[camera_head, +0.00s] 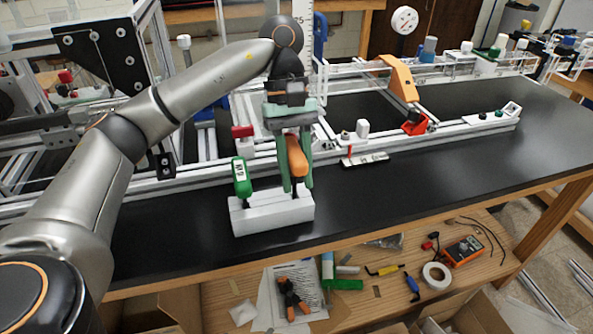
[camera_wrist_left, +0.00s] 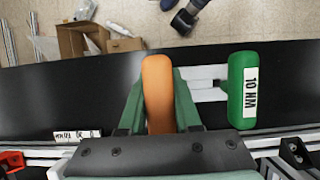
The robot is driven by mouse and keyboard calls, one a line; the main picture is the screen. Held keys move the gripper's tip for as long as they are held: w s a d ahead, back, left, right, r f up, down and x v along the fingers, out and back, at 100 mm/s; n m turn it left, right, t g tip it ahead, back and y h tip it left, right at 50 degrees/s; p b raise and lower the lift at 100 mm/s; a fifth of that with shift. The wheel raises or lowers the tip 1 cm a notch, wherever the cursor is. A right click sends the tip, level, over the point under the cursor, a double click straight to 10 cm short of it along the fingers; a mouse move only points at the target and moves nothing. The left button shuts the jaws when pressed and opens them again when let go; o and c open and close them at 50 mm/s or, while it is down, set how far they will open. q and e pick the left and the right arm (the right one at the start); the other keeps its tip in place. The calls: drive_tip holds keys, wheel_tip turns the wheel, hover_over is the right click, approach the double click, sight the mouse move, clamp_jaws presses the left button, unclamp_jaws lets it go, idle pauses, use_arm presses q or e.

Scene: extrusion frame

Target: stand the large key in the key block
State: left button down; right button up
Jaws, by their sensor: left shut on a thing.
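My left gripper (camera_head: 296,183) hangs nearly upright with its green fingers shut on an orange-handled key (camera_head: 297,158). The orange handle also shows between the fingers in the left wrist view (camera_wrist_left: 158,92). The white key block (camera_head: 271,216) lies on the black bench top directly below. The key's dark shaft points down to the right part of the block; whether it is in a hole I cannot tell. A green-handled tool (camera_head: 241,177) marked "10 NM" stands upright in the block's left end; it shows in the left wrist view (camera_wrist_left: 243,90). My right gripper is out of view.
An aluminium extrusion rail (camera_head: 190,181) runs behind the block. An orange bracket (camera_head: 399,78) and a white labelled strip (camera_head: 365,160) are to the right. The black bench top (camera_head: 440,185) is clear at front right. A lower shelf holds several tools.

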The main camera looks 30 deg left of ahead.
use_arm(q)
drive_tip(key=shift+f+b, duration=0.85)
drive_tip(key=shift+f, duration=0.25)
drive_tip(key=shift+f, duration=0.1)
drive_tip(key=c, duration=0.5)
unclamp_jaws()
